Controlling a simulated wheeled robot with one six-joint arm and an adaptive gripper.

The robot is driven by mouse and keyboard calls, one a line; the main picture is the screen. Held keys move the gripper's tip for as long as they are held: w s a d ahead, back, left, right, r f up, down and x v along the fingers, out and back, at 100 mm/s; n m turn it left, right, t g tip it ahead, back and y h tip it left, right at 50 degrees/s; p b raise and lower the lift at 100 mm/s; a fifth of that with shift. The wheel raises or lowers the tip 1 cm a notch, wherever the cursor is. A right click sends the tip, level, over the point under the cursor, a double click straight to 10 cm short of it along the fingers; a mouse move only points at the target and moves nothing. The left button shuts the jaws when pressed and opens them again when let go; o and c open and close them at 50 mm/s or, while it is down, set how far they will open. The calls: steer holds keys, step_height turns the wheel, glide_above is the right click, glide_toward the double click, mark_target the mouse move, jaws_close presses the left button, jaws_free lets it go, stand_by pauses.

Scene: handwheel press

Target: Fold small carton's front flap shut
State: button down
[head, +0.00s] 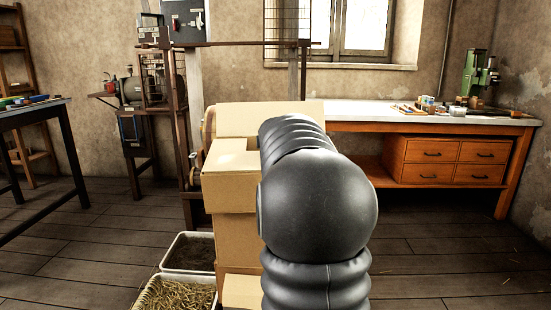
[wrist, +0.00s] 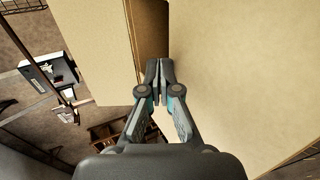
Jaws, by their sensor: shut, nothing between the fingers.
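A tan cardboard carton (head: 231,190) stands in the middle of the head view, with cardboard beneath it. A pale panel (head: 250,120) stands up at its back. My arm hides the carton's right part, and the front flap cannot be told apart surely. In the wrist view, my gripper (wrist: 157,69) is shut and empty. Its tips are in front of a dark gap between a cardboard panel (wrist: 95,45) on the left and a large cardboard face (wrist: 240,80) on the right. Whether they touch the cardboard cannot be told. My gripper is hidden in the head view.
Two bins, one with dark material (head: 190,252) and one with straw-like material (head: 176,293), stand on the floor left of the carton. A workbench (head: 420,124) with drawers is behind right. A dark table (head: 38,113) is at far left. The floor at right is clear.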

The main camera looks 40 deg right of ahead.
steer(key=shift+r, duration=0.15)
steer(key=shift+r+p, duration=0.65)
steer(key=shift+r, duration=0.05)
step_height(320, 180, up, 14)
steer(key=s+a, duration=0.1)
steer(key=shift+s+a+f, duration=0.1)
steer(key=s+a+f+m+y, duration=0.1)
steer(key=s+a+f+m, duration=0.2)
steer(key=a, duration=0.5)
steer(key=s+a+f+g+y, duration=0.15)
steer(key=s+a+f, duration=0.25)
steer(key=a, duration=0.4)
steer(key=s+a+f+m+y, duration=0.2)
steer(key=s+a+f, duration=0.15)
steer(key=a, duration=0.45)
steer(key=s+a+f+m+g+y, duration=0.1)
steer(key=s+a+f+m, duration=0.2)
steer(key=s+a+f, duration=0.4)
steer(key=s+a+f+m+g+y, duration=0.2)
steer(key=s+a+f, duration=0.6)
steer(key=s+f, duration=0.5)
steer(key=shift+s+f+m, duration=0.2)
steer(key=shift+s+m, duration=0.3)
steer(key=shift+s, duration=0.3)
